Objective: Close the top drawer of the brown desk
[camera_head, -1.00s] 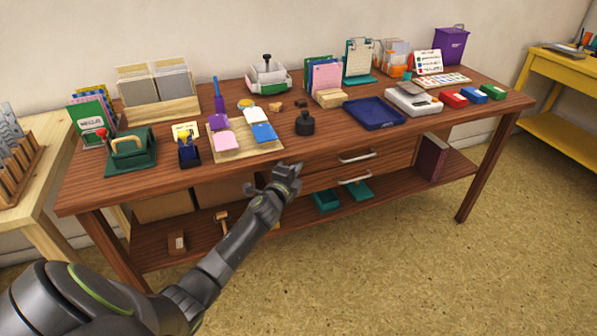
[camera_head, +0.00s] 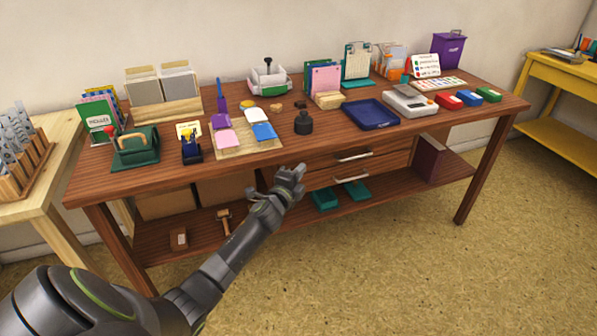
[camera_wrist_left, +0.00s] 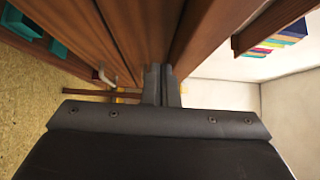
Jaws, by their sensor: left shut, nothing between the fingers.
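The brown desk (camera_head: 120,188) has two stacked drawers with pale bar handles below its top. The top drawer (camera_head: 385,161) front shows to the right of my left gripper (camera_head: 293,175). It sits close under the desk's front edge; I cannot tell whether it is fully flush. The lower drawer (camera_head: 385,176) is beneath it. My left gripper is shut and empty, by the left end of the drawer fronts. In the left wrist view its fingertips (camera_wrist_left: 162,84) are very near brown wood; contact is unclear. My right gripper is not in view.
Stamps, pads, cards and a blue tray (camera_head: 371,115) stand on the desk top. The lower shelf (camera_head: 405,191) holds teal trays, brown boxes and a hammer-like tool. A yellow table (camera_head: 557,144) is at right, a pale wood table (camera_head: 50,205) at left. The floor in front is clear.

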